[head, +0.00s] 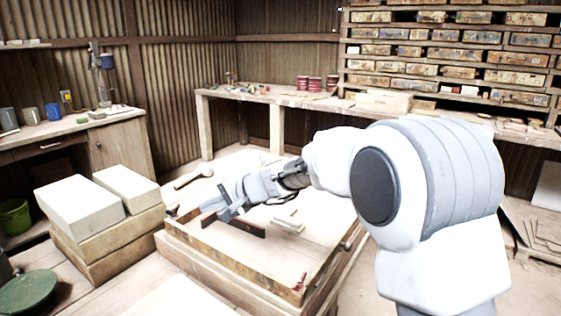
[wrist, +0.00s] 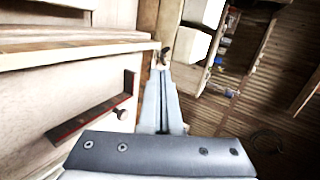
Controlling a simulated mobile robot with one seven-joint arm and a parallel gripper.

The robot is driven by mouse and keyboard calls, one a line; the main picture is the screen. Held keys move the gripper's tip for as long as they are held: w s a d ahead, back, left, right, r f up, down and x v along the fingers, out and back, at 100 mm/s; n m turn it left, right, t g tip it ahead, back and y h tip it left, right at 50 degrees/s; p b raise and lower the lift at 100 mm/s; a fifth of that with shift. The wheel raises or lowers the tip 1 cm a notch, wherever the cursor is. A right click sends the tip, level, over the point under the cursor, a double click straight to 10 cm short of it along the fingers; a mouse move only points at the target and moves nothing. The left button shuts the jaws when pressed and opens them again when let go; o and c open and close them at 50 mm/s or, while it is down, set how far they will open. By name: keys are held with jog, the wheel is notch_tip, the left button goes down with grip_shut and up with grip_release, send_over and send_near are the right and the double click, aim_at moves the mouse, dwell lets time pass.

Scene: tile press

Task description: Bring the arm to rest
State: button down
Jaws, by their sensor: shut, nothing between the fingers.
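My gripper (head: 203,209) is at the end of my white arm, which reaches in from the right over the wooden press frame (head: 232,274). It hovers over the frame's left part, and its fingers are shut and empty. In the wrist view the grey fingers (wrist: 158,75) lie together, pointing toward a wooden rim with a small dark fitting (wrist: 166,53) beyond the tips. A dark bar (wrist: 92,110) with a knob lies left of the fingers, apart from them. It also shows in the head view (head: 246,227), partly hidden by my gripper.
Small pale pieces (head: 288,222) lie in the frame. Pale blocks (head: 80,208) on wooden boxes stand close to its left. A long workbench (head: 262,98) and drawer shelves (head: 450,50) stand behind. A green bucket (head: 14,216) is at far left.

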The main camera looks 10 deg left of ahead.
jog(key=s+d+r+n+h, duration=0.2)
jog(key=s+d+r, duration=0.1)
jog(key=s+d, duration=0.4)
jog(key=s+d+r+n+h, duration=0.1)
jog(key=s+d+r+h, duration=0.3)
jog(key=d, duration=0.6)
jog(key=s+d+f+n+t+h+p, duration=0.1)
jog(key=s+d+f+h, duration=0.15)
jog(key=s+d, duration=0.8)
jog(key=s+d+f+h, duration=0.2)
jog(key=s+d+h, duration=0.1)
jog(key=s+d, duration=0.7)
notch_tip(320, 180, up, 16)
jog(key=w+p, duration=0.1)
jog(key=p, duration=1.5)
jog(key=shift+w+d+r, duration=0.15)
jog(key=shift+d, duration=0.15)
jog(key=c, duration=1.6)
grip_release()
jog(key=shift+y, duration=0.25)
